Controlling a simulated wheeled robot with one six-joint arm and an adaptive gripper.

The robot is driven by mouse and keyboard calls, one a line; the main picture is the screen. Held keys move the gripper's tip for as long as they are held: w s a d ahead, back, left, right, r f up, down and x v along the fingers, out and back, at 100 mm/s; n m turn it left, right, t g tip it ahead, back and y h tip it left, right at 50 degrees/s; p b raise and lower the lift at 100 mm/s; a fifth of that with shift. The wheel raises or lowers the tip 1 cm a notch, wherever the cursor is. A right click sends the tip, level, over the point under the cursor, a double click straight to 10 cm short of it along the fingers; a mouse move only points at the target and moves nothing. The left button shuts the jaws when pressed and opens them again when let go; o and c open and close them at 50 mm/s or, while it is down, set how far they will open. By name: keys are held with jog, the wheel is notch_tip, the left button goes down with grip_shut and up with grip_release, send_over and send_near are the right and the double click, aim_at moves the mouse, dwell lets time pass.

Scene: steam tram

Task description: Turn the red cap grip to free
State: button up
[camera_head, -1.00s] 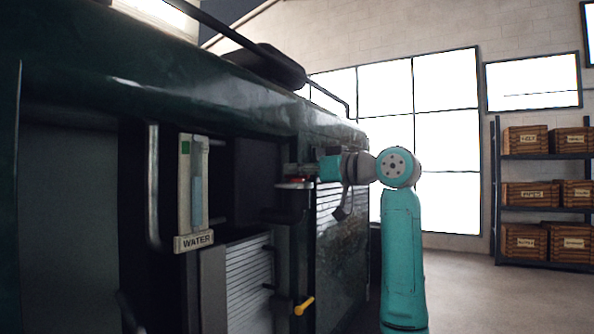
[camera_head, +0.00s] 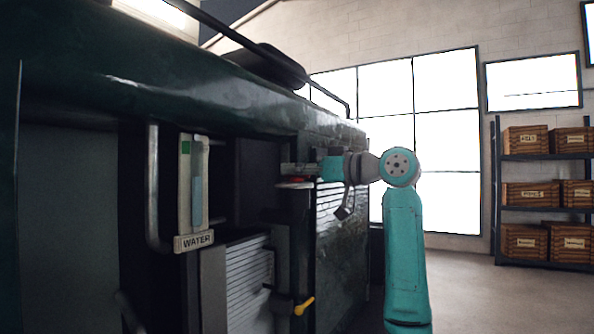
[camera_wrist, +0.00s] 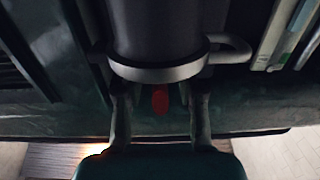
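My gripper (camera_head: 299,169) is at the tram side, just above the red disc in the head view. In the wrist view my gripper (camera_wrist: 160,94) is open, with its two fingers spread on either side of the red oval and gaps between. Whether the fingertips touch the cylinder cannot be told.
A water gauge with a "WATER" plate (camera_head: 194,241) and a vertical handrail (camera_head: 153,188) are to the left. A yellow-handled lever (camera_head: 304,306) sits below the red disc. A shelf with wooden crates (camera_head: 527,193) stands far right, with open floor before it.

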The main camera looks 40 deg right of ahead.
jog(key=v, duration=1.2)
jog(key=shift+s, duration=0.1)
dwell(0.4)
